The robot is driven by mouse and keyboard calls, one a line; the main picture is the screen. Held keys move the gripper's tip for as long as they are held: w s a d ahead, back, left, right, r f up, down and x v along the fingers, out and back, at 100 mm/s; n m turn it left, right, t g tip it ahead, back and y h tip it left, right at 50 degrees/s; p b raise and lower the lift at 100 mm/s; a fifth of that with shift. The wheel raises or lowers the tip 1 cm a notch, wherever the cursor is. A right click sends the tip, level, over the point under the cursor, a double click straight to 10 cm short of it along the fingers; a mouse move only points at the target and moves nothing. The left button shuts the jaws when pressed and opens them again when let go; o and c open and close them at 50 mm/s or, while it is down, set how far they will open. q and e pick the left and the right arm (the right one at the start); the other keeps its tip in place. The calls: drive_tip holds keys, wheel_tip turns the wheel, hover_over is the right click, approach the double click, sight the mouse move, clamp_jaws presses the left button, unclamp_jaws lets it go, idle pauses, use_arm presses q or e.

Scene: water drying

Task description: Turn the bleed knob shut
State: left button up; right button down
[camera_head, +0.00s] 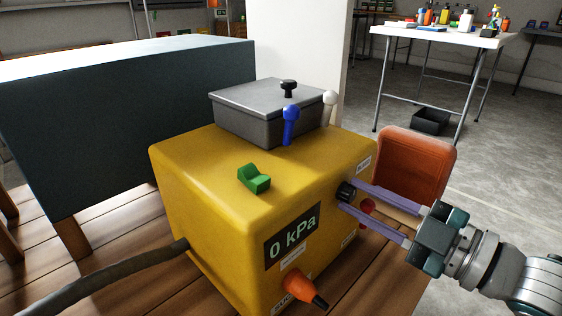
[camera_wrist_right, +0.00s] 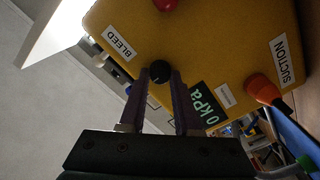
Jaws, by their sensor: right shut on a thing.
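The yellow machine (camera_head: 210,190) stands on a wooden slatted surface, with a display (camera_head: 292,238) reading 0 kPa. The black bleed knob (camera_head: 346,191) sits on its right-hand face, near a white label; the label reads BLEED (camera_wrist_right: 119,43) in the right wrist view. My right gripper (camera_head: 345,194) is shut on the knob, its two purple fingers on either side of it. In the right wrist view the knob (camera_wrist_right: 159,72) lies between the fingertips, with a pale mark on its face. My left gripper is not in view.
An orange suction knob (camera_head: 300,286), a red button (camera_head: 367,206) and a green switch (camera_head: 254,179) are on the machine. A grey lidded box (camera_head: 262,112) and blue lever (camera_head: 290,126) are on top. An orange-red panel (camera_head: 415,165) stands behind my right gripper. A hose (camera_head: 120,282) runs left.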

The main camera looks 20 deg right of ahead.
drive_tip(key=c, duration=0.6)
unclamp_jaws()
drive_tip(key=p+v, duration=0.2)
drive_tip(key=v, duration=0.8)
